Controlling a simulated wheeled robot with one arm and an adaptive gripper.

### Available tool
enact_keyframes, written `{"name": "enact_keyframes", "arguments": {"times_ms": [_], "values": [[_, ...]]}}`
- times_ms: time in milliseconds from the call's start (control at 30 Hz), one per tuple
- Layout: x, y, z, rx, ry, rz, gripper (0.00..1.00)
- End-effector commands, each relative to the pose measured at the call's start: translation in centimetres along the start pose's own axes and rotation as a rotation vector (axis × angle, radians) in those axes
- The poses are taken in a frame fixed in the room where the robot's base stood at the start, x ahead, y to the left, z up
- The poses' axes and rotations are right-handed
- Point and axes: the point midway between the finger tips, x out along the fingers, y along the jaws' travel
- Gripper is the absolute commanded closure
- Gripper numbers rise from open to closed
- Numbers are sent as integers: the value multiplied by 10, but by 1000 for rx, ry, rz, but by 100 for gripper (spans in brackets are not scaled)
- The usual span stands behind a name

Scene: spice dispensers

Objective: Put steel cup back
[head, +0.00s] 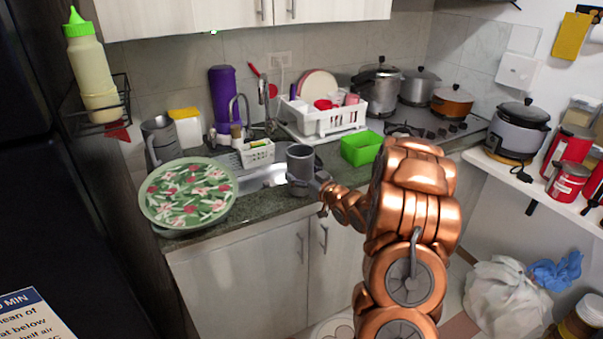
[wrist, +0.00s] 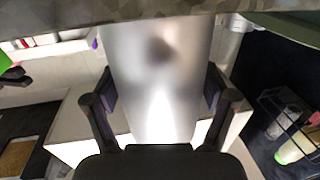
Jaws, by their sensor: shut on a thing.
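A grey steel cup (head: 300,163) is upright at the end of my copper-coloured arm, in front of the sink in the head view. In the wrist view the cup (wrist: 158,80) fills the middle as a shiny metal wall between the two fingers. My gripper (head: 318,186) is shut on the cup, and its dark fingers (wrist: 160,105) sit on both sides of it. The gap between the cup's base and the counter cannot be told. The inside of the cup is mostly hidden.
A round floral tray (head: 188,193) covers the counter's left end. A grey jug (head: 160,138) is at the back left. Bare counter (head: 268,208) shows at the front edge.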

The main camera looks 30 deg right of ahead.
Motion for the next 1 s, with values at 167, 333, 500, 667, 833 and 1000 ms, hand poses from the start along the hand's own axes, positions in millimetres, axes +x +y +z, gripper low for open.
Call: {"name": "enact_keyframes", "arguments": {"times_ms": [167, 333, 500, 667, 833, 1000], "values": [[0, 0, 0, 0, 0, 0, 1], [0, 0, 0, 0, 0, 0, 0], [0, 0, 0, 0, 0, 0, 0], [-6, 1, -1, 0, 0, 2, 0], [-30, 2, -2, -3, 3, 4, 0], [-58, 1, 1, 0, -3, 3, 0]]}}
